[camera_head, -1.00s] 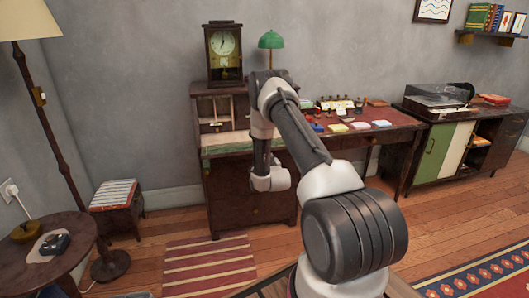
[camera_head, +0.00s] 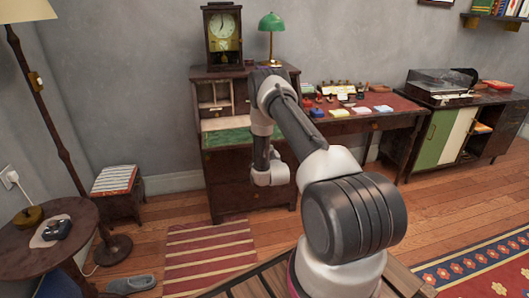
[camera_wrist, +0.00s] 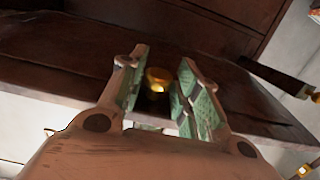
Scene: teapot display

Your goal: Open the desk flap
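The dark wooden writing desk (camera_head: 225,185) stands against the wall, left of centre in the head view. Its pigeonholes show above a green surface (camera_head: 225,137), which lies about level with its front edge toward me. I cannot tell how fully the flap is lowered. In the wrist view my gripper (camera_wrist: 163,62) is open, and a round brass knob (camera_wrist: 158,76) sits between its fingers with a gap on both sides. The knob is close to the edge of a dark wooden panel (camera_wrist: 50,75). In the head view my arm hides the gripper and the desk's right part.
A clock (camera_head: 223,35) and a green lamp (camera_head: 271,28) stand on top of the desk. A table (camera_head: 405,118) with small items adjoins it on the right. A striped rug (camera_head: 205,252) lies in front, and a small stool (camera_head: 118,185) stands to the left.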

